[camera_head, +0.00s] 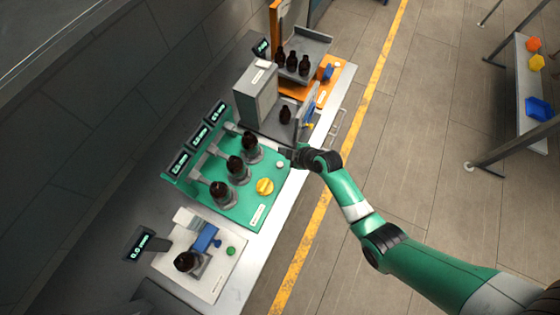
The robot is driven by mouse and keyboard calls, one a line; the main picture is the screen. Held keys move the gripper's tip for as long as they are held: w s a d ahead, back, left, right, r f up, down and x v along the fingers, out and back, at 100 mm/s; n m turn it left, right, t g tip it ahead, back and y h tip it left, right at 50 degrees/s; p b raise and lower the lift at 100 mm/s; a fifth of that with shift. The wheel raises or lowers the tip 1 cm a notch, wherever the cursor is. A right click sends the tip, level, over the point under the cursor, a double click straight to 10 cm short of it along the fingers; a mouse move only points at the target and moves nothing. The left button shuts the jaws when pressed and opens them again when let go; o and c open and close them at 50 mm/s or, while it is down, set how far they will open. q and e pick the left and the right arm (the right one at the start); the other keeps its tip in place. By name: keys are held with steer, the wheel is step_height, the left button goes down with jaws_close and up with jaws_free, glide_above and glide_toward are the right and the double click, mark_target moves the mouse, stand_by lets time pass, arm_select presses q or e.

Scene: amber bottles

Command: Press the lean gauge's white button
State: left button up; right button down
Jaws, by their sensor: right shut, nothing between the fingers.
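The green station (225,205), which looks like the lean gauge, stands on the bench with three dark bottles, including a front bottle (221,190), each beside a grey arm. Several small lit displays (199,136) line its back edge. Its round white button (280,164) sits near the right edge, beyond a yellow knob (265,186). My right gripper (284,152) is shut and empty, just behind the white button in the picture. I cannot tell whether it touches anything. My left gripper is not in view.
A white station (208,278) with a bottle, blue clamp and green button is in front. A grey box (256,94) and an orange station (337,84) with bottles in a tray stand behind.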

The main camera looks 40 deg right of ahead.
steer(key=b, duration=0.7)
glide_above(283, 166)
step_height(283, 166, down, 8)
steer(key=shift+r, duration=0.1)
steer(key=shift+f+b, duration=0.45)
stand_by(1.2)
steer(key=shift+f+b, duration=0.45)
steer(key=shift+b, duration=0.05)
steer(key=shift+f+b, duration=0.45)
steer(key=shift+b, duration=0.05)
stand_by(0.4)
steer(key=shift+r, duration=0.1)
steer(key=shift+r+p, duration=0.8)
